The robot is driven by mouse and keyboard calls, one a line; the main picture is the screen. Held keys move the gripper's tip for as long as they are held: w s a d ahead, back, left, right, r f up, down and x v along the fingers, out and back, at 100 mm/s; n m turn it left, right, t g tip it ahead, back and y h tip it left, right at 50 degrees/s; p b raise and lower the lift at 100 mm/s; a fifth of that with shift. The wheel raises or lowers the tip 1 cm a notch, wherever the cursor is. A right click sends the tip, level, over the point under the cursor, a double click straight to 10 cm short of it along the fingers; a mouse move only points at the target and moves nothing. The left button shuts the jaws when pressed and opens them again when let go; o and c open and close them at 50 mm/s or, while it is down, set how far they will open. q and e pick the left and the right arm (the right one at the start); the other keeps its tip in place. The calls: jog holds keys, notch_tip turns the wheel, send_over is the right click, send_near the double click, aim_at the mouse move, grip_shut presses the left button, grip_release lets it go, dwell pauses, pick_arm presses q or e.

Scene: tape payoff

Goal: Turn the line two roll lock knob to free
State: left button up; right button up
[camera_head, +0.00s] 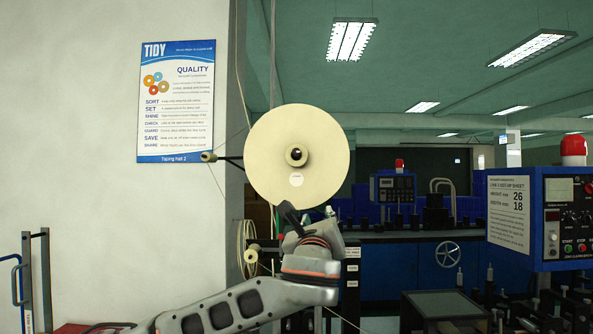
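A large cream tape roll (270,185) faces me at the centre of the head view, mounted upright. A dark round knob (297,154) sits at its hub; I cannot read which way it is set. My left gripper (306,216) is just below the roll's lower part, partly overlapping its bottom edge in the picture, apart from the knob. A dark finger points up and left; I cannot tell how far the fingers are apart. My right gripper is not in view.
A guide roller (208,156) sticks out left of the roll. A smaller roll (246,240) sits lower left. A control box (545,215) with a line 2 set-up sheet (508,212) stands at right. A poster (177,100) hangs on the wall.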

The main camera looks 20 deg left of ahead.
aim_at(296, 152)
pick_arm(q)
jog(key=s+a+r+t+y, duration=0.1)
jog(key=s+a+r+y, duration=0.1)
jog(key=r, duration=0.4)
jog(key=s+a+r+y, duration=0.2)
jog(key=r, duration=0.4)
jog(key=p+x, duration=0.1)
jog(key=x, duration=0.3)
jog(key=p+x, duration=0.1)
jog(key=x, duration=0.1)
jog(key=shift+w+d+r+p, duration=0.15)
jog(key=shift+r+p, duration=0.15)
jog(key=shift+r, duration=0.05)
jog(key=shift+w+r, duration=0.2)
jog(key=shift+w, duration=0.5)
jog(key=c, duration=0.8)
grip_shut()
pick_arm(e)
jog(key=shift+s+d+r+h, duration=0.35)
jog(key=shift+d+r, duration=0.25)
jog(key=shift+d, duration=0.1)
